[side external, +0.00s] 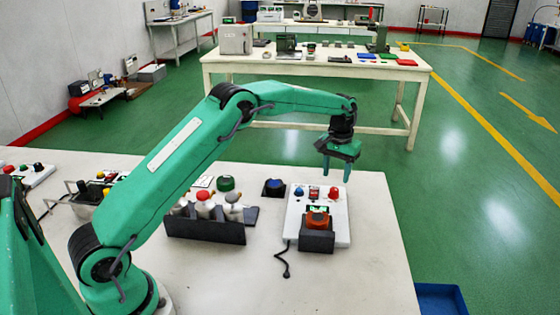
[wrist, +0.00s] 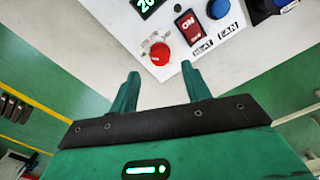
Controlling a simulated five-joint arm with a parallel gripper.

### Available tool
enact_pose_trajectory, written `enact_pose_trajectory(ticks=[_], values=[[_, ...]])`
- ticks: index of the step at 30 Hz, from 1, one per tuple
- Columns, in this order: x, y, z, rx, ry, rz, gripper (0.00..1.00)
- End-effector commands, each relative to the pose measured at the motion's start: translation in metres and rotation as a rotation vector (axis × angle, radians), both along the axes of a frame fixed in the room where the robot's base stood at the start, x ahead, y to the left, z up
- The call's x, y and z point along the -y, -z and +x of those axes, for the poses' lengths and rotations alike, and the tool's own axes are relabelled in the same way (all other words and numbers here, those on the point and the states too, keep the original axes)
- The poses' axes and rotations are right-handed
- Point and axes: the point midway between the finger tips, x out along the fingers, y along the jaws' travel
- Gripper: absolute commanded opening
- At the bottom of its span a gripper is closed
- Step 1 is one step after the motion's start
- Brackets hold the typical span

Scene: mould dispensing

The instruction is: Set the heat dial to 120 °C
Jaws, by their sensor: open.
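The control box (side external: 341,231) is white and stands near the right of the table. It carries a red knob (side external: 333,193), which also shows in the wrist view (wrist: 160,54) and appears to be the heat dial. A green display beside the knob reads "20" in the wrist view (wrist: 150,5), cut by the frame edge. A red ON switch (wrist: 187,25) is beside the knob, with HEAT and FAN labels near it. My gripper (wrist: 160,71) is open and empty, its fingers pointing down. In the side view my gripper (side external: 336,178) is above the knob, apparently not touching it.
An orange-red piece sits in a dark holder (side external: 316,241) at the box's front. A blue-topped button (side external: 274,187) is left of the box. A dark rack (side external: 205,229) of capped bottles stands further left. Bare table (side external: 375,225) lies right of the box.

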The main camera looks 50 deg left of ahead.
Motion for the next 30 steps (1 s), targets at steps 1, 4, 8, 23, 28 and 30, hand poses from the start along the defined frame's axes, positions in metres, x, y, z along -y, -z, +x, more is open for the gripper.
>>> enact_pose_trajectory(ticks=[1,4,8,23,28,30], values=[[0.000,0.007,-0.001,-0.003,0.000,0.000,0.48],[0.000,0.021,-0.001,-0.004,0.000,0.000,0.48],[0.000,0.035,-0.001,-0.002,0.000,0.000,0.48],[0.000,0.054,0.000,0.000,0.000,0.000,0.48],[0.000,0.053,0.000,0.000,0.000,0.000,0.26],[0.000,0.053,0.000,0.000,0.000,0.000,0.12]])
